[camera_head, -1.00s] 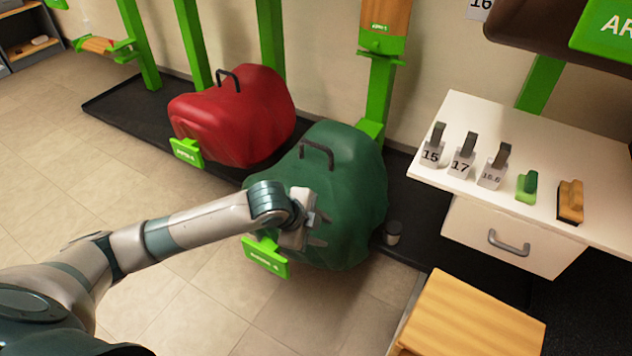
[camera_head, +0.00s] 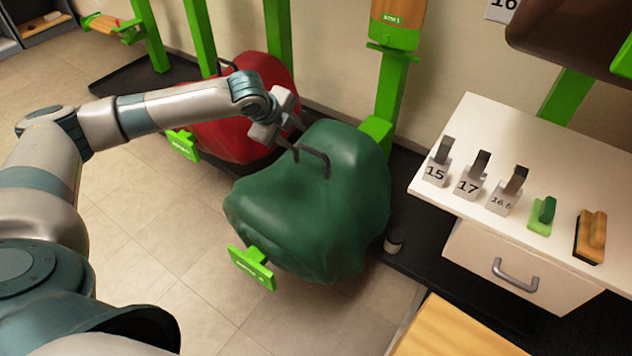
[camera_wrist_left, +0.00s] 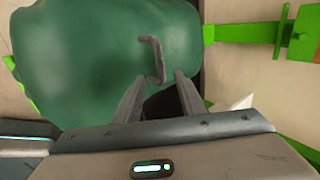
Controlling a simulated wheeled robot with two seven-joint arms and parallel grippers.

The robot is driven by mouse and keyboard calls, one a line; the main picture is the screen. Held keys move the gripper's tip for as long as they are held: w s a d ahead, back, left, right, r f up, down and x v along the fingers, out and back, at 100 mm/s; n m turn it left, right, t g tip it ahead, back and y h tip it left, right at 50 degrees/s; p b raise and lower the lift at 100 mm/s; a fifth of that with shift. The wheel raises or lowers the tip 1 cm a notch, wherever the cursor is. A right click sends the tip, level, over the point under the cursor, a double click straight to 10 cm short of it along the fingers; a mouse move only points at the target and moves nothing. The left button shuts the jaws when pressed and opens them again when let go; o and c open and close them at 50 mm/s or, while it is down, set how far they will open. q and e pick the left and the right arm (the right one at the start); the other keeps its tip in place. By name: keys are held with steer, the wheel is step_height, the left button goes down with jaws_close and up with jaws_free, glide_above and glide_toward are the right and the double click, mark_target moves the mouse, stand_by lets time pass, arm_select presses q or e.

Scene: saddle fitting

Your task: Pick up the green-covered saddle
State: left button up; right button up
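The green-covered saddle (camera_head: 315,215) rests on a green stand, with a dark handle (camera_head: 313,158) on top of its cover. My left gripper (camera_head: 290,132) is above the saddle's upper left side, close to the handle. In the left wrist view the two fingers (camera_wrist_left: 157,97) are spread apart, and the handle (camera_wrist_left: 152,60) shows just beyond their tips, apparently not between them. The green cover (camera_wrist_left: 95,60) fills much of that view. My right gripper is not in view.
A red-covered saddle (camera_head: 225,130) stands behind my left forearm. A white cabinet (camera_head: 490,235) at the right holds numbered blocks and brushes. A small dark cup (camera_head: 394,241) stands beside the green saddle. A wooden-topped stool or box (camera_head: 455,330) is at the front.

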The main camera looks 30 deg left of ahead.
mark_target(309, 149)
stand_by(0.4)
